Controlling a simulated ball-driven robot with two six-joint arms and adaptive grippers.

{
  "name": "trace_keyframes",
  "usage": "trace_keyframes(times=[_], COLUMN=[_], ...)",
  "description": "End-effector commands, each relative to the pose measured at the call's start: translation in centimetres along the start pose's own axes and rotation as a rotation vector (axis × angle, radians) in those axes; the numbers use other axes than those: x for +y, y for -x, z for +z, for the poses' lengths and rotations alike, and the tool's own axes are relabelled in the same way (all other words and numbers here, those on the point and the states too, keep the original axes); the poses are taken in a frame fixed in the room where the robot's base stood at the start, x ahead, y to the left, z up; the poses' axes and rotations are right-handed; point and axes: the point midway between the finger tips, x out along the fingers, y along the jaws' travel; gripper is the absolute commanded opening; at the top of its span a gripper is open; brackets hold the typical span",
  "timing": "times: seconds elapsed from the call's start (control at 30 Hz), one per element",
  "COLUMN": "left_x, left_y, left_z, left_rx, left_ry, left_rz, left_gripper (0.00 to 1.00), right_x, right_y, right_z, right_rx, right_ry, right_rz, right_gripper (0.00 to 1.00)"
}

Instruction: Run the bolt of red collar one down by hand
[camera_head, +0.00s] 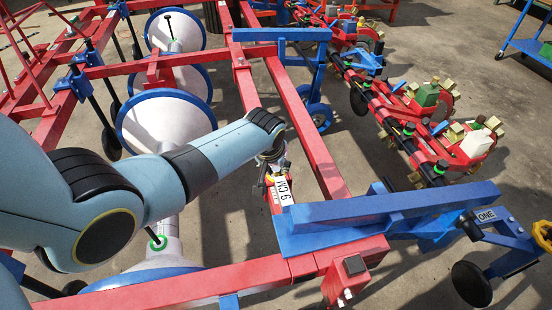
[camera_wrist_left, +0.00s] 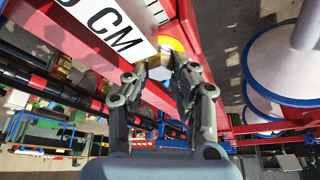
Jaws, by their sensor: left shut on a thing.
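My left gripper (camera_head: 271,160) reaches in from the left over the long red beam (camera_head: 312,140). In the left wrist view my left gripper (camera_wrist_left: 161,75) is shut, with its fingertips on either side of a silver bolt head (camera_wrist_left: 160,70). A yellow ring (camera_wrist_left: 173,45) shows just beyond the bolt head. Beside it is a white plate reading "9 CM" (camera_head: 283,191), which also shows in the left wrist view (camera_wrist_left: 105,22), its print partly cut off. The red collar under the bolt is mostly hidden by the plate and gripper. My right gripper is out of view.
A blue bracket (camera_head: 390,212) crosses the red beam close to the plate. A blue arm labelled "ONE" (camera_head: 487,215) is further right. White hoppers with blue rims (camera_head: 165,122) stand left of the beam. Planter units (camera_head: 428,110) line the right. Bare concrete lies between.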

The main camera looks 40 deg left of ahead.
Motion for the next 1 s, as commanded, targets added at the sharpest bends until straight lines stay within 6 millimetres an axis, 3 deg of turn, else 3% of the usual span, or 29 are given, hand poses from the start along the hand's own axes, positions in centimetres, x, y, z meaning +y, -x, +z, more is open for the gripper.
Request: trace_keyframes(times=[0.4,1.0], left_x=[0.0,0.1], left_y=[0.0,0.0], left_z=[0.0,0.0], left_rx=[-0.001,0.0], left_ry=[-0.227,-0.282], left_rz=[0.093,0.116], left_gripper=[0.0,0.0], right_x=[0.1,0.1], right_y=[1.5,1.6], right_z=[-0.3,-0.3], right_rx=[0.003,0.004], right_ry=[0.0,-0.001], right_rz=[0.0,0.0], right_gripper=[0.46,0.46])
